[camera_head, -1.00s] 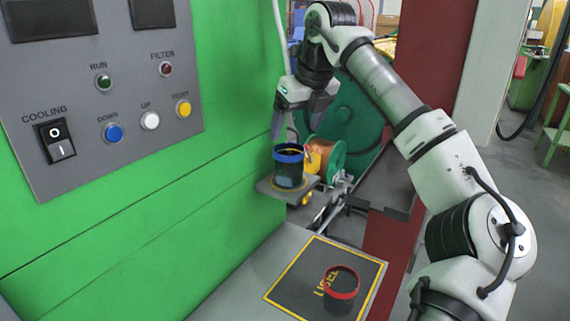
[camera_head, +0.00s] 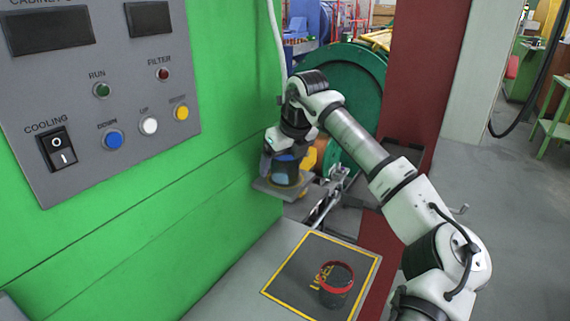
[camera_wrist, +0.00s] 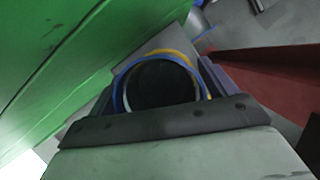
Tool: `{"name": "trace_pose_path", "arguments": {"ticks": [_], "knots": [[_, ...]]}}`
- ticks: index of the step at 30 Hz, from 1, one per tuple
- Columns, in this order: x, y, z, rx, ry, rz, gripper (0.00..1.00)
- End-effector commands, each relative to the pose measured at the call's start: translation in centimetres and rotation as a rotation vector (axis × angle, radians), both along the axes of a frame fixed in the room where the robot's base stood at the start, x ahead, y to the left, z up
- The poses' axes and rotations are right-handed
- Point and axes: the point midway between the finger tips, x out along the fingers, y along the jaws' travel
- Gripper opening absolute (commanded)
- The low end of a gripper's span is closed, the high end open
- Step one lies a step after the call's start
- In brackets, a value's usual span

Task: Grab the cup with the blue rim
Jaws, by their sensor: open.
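The cup with the blue rim (camera_head: 286,177) is dark and stands upright on a small grey shelf (camera_head: 268,187) beside the green cabinet. My gripper (camera_head: 285,158) is low over the cup, pointing down, and hides part of its rim in the head view. In the wrist view the blue rim and dark inside of the cup (camera_wrist: 158,88) lie between the open fingers of my gripper (camera_wrist: 160,92). Whether the fingers touch the cup cannot be told. A second dark cup, with a red rim (camera_head: 336,287), stands on a yellow-bordered dark mat (camera_head: 293,274).
The green cabinet (camera_head: 225,190) stands close on the left, with a button panel (camera_head: 85,150). Behind the shelf are a green reel (camera_head: 350,90) and a dark red post (camera_head: 425,80). Open floor (camera_head: 500,190) lies to the right.

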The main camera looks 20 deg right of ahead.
Motion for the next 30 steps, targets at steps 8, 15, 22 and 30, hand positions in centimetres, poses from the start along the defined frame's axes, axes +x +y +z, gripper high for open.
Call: {"name": "trace_pose_path", "arguments": {"ticks": [8,15,22,30], "knots": [[-0.01,0.01,-0.01,0.000,0.000,0.000,0.69],[0.00,0.01,0.00,0.000,0.000,0.000,0.37],[0.00,0.01,0.07,0.000,-0.001,0.000,0.28],[-0.23,-0.28,0.57,-0.002,-0.003,-0.002,0.28]]}}
